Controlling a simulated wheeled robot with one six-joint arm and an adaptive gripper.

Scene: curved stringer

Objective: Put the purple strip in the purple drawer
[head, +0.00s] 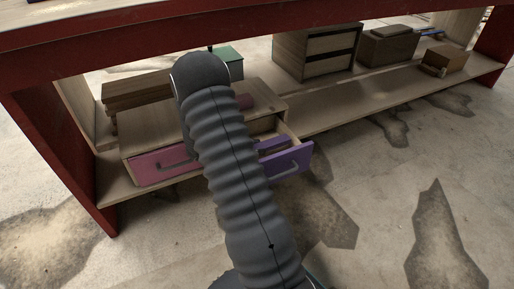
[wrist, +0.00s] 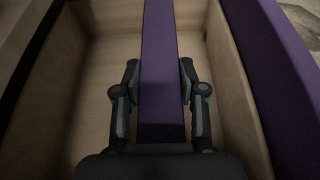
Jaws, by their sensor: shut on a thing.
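The purple drawer (head: 290,162) stands pulled out at the right side of the low wooden drawer unit. Its purple front (wrist: 278,100) and pale wooden inside show in the wrist view. My gripper (wrist: 160,78) is over the open drawer and shut on the purple strip (wrist: 160,35), with one finger on each side. The strip runs lengthwise up the wrist view, above or inside the drawer; I cannot tell whether it touches the floor. In the head view my arm hides the gripper and part of the drawer.
A pink drawer (head: 158,164) is shut left of the purple one. The unit stands on a wooden shelf (head: 330,115) under a red-edged top (head: 150,30). Stacked brown boards (head: 135,90), a green box (head: 231,62) and a dark drawer cabinet (head: 290,52) are behind.

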